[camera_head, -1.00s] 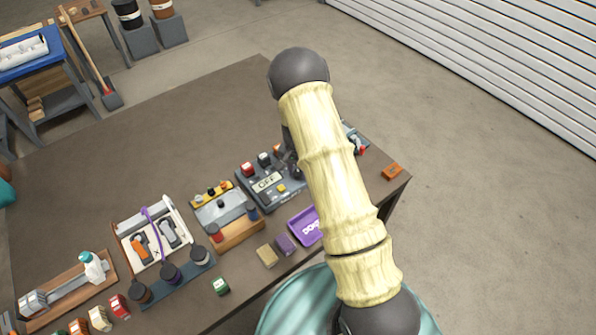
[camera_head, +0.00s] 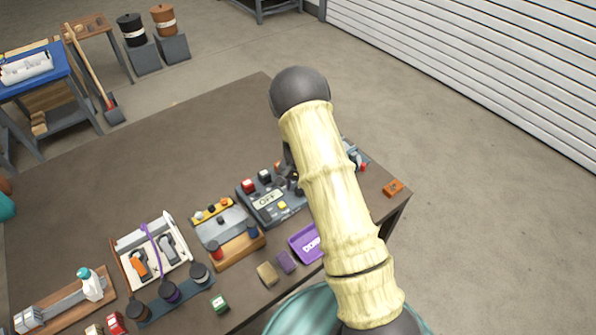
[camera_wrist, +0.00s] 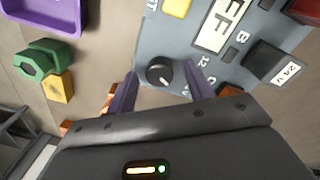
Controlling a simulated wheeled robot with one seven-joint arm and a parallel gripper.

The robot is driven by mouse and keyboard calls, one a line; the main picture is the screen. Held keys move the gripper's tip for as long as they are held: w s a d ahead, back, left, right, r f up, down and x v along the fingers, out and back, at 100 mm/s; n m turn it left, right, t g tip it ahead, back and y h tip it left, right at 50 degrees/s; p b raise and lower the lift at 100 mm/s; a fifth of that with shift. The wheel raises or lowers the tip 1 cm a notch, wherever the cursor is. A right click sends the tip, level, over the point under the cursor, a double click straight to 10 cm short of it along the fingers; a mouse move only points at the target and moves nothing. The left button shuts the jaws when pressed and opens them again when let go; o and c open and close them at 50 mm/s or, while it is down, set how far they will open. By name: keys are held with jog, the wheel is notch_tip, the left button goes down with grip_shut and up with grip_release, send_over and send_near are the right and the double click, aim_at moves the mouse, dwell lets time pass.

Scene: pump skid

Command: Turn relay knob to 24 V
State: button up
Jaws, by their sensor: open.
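The relay panel (camera_head: 294,211) is a grey box with an OFF display, on the table beside my arm in the head view. In the wrist view its face (camera_wrist: 150,37) fills the upper middle. The round black relay knob (camera_wrist: 159,71) has a small white mark on its lower part. My gripper (camera_wrist: 162,76) is open, with one finger on each side of the knob; I cannot tell whether they touch it. A black block labelled 24V (camera_wrist: 271,64) and a printed 12 are to the right of the knob. In the head view my arm hides the knob.
A purple tray (camera_head: 303,245) and small blocks lie near the table's front edge. An orange block (camera_head: 394,188) is at the right corner. A tool tray (camera_head: 130,247) and other fixtures stand to the left. The far part of the brown table (camera_head: 200,140) is clear.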

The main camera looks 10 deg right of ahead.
aim_at(297, 189)
notch_tip(297, 189, up, 17)
jog(key=b, duration=0.2)
jog(key=shift+w+a+b, duration=0.15)
jog(key=shift+a+b, duration=0.05)
jog(key=shift+b, duration=0.1)
jog(key=s+r+n+t, duration=0.1)
jog(key=s+n, duration=0.2)
jog(key=s, duration=0.8)
jog(key=s+r+n+t, duration=0.1)
jog(key=s+r+n, duration=0.1)
jog(key=s, duration=0.9)
jog(key=shift+s+d+r+n+t, duration=0.25)
jog(key=shift+n+t, duration=0.15)
jog(key=shift+n, duration=0.5)
